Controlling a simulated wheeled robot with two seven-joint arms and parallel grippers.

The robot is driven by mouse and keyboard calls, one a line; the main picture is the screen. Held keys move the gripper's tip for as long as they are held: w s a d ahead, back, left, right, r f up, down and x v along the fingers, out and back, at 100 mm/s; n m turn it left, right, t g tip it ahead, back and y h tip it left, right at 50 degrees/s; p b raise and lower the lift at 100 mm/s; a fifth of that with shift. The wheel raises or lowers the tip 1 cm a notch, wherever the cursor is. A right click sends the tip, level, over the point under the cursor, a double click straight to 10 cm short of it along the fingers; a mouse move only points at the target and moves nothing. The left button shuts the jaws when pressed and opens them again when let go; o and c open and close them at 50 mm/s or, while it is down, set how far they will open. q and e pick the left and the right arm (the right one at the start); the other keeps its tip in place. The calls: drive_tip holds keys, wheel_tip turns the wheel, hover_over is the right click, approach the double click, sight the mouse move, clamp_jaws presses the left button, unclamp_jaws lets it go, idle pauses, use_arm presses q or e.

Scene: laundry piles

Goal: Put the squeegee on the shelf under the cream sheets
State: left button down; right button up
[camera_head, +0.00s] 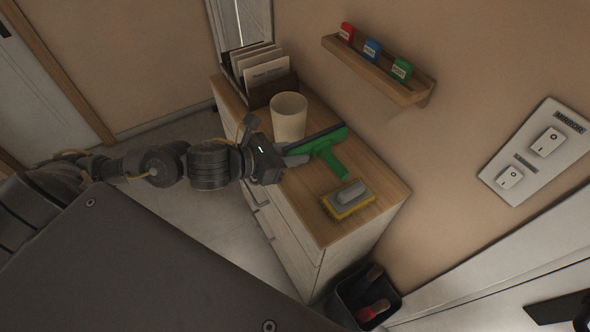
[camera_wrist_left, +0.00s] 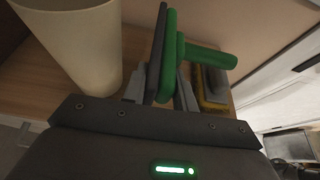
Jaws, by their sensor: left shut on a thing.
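The green squeegee (camera_head: 329,150) is at the top of the wooden dresser, beside a cream cup. My left gripper (camera_head: 290,156) is shut on it. In the left wrist view the squeegee (camera_wrist_left: 172,62) stands between the two grey fingers (camera_wrist_left: 158,92), its green handle pointing right. I cannot tell whether it still touches the dresser top. No shelf with cream sheets shows in either view.
The cream cup (camera_head: 289,117) and a card holder (camera_head: 266,88) stand behind on the dresser (camera_head: 317,219). A yellow brush (camera_head: 347,199) lies in front. A wall rack (camera_head: 377,70) holds red, blue and green blocks. A black bin (camera_head: 362,296) stands below.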

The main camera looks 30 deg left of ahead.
sight(295, 168)
use_arm(q)
drive_tip(key=shift+w+a+b, duration=0.25)
drive_tip(key=shift+w+b, duration=0.3)
drive_tip(key=shift+w, duration=0.1)
drive_tip(key=shift+w+a+b, duration=0.2)
drive_tip(key=shift+w+b, duration=0.35)
drive_tip(key=shift+w, duration=0.05)
drive_tip(key=shift+d+f+b, duration=0.1)
drive_tip(key=shift+f+b, duration=0.4)
drive_tip(key=shift+f, duration=2.4)
drive_tip(key=shift+w+f+p, duration=0.15)
drive_tip(key=shift+f+p, duration=0.2)
drive_tip(key=shift+f, duration=0.15)
drive_tip(key=shift+f, duration=0.2)
drive_tip(key=c, duration=1.4)
unclamp_jaws()
drive_tip(key=shift+r, duration=0.1)
